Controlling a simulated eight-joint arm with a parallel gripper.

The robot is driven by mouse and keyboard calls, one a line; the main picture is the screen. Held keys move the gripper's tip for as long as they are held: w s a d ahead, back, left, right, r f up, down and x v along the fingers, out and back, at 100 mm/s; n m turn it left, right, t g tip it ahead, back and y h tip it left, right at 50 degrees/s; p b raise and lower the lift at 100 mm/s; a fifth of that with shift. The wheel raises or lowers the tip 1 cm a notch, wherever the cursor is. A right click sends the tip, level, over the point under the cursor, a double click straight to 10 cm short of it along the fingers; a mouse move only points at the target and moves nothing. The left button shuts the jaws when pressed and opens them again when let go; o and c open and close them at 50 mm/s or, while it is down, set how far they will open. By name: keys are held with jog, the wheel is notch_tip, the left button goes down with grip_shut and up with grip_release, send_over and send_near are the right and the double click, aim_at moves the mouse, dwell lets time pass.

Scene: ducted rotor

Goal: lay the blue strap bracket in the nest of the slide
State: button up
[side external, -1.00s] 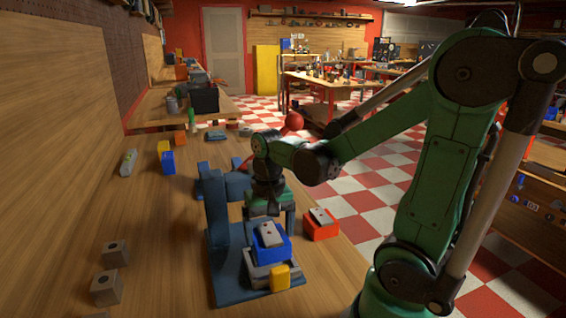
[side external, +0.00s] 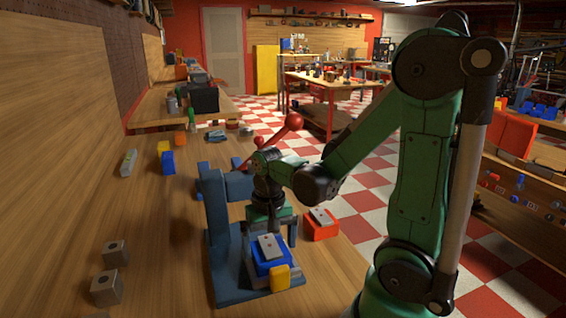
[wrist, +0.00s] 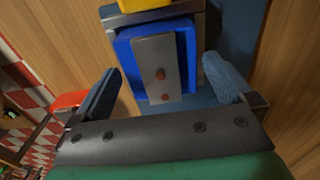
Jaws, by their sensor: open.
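The blue strap bracket (side external: 266,266), a blue block with a grey plate (side external: 270,246) on top, sits on the slide (side external: 257,281) of the dark blue press (side external: 220,240). In the wrist view the bracket (wrist: 124,52) shows its grey plate with two copper-coloured dots, lying between grey edges of the slide. Whether it is fully down in the nest I cannot tell. My gripper (side external: 272,232) is low, just behind the bracket. In the wrist view its two fingers (wrist: 161,66) are apart, one to each side of the bracket's near end, with nothing between them gripped.
A yellow block (side external: 280,277) is at the slide's front end. A red block with a grey plate (side external: 320,225) stands to the right. The press's column rises close on the left. Two grey blocks (side external: 107,288) lie at left; the bench between is clear.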

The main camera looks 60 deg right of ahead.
aim_at(270, 246)
notch_tip(270, 246, up, 12)
jog(key=w+a+f+n+t, duration=0.3)
jog(key=a+n+t, duration=0.4)
jog(key=a+n, duration=0.1)
jog(key=shift+a+f+n, duration=0.2)
jog(key=shift+n, duration=0.3)
